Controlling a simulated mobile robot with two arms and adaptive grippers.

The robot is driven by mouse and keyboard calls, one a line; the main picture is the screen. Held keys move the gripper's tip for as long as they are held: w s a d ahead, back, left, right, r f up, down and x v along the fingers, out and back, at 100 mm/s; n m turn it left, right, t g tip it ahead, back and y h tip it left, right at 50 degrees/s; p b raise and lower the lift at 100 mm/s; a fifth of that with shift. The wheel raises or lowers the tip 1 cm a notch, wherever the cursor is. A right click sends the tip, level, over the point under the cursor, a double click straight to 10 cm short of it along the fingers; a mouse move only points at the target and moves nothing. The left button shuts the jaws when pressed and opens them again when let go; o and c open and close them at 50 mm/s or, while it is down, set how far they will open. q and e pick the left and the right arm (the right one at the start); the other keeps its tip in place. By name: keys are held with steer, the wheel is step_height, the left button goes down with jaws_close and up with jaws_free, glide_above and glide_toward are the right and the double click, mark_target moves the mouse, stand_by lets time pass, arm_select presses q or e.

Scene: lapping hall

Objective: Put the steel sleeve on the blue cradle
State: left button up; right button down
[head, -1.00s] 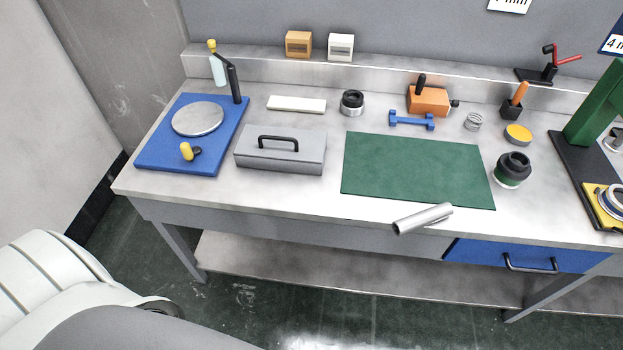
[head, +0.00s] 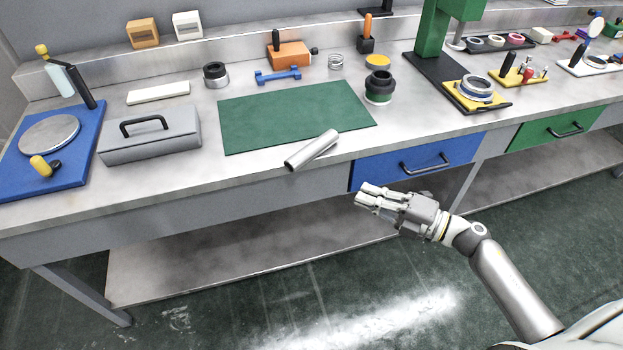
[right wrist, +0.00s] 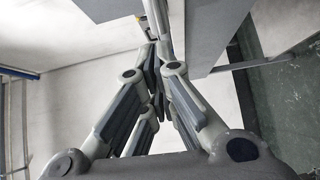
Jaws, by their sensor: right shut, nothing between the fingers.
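The steel sleeve (head: 312,150) is a plain silver tube. It lies on its side, slantwise, at the front edge of the bench, and its near end reaches the edge. The blue cradle (head: 278,76) is a small blue piece with raised ends, standing behind the green mat, and nothing rests on it. My right gripper (head: 360,195) is shut and empty. It is in front of the bench, to the right of the sleeve and apart from it, near the blue drawer. Its closed fingers (right wrist: 156,68) also show in the right wrist view. My left gripper is out of view.
The green mat (head: 295,113) lies bare between sleeve and cradle. An orange block (head: 291,55) stands behind the cradle, a dark ring stack (head: 379,87) right of the mat. A grey lidded box (head: 150,137) is to the left. The blue drawer (head: 420,162) is closed.

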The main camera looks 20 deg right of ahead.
steer(key=p, duration=0.2)
glide_toward(307, 162)
steer(key=x, duration=0.3)
steer(key=s+x, duration=0.1)
steer(key=x, duration=0.1)
steer(key=shift+w+a+r, duration=0.1)
steer(key=shift+w+a, duration=0.05)
steer(key=shift+a, duration=0.35)
steer(key=shift+w, duration=0.75)
steer(key=shift+w, duration=0.1)
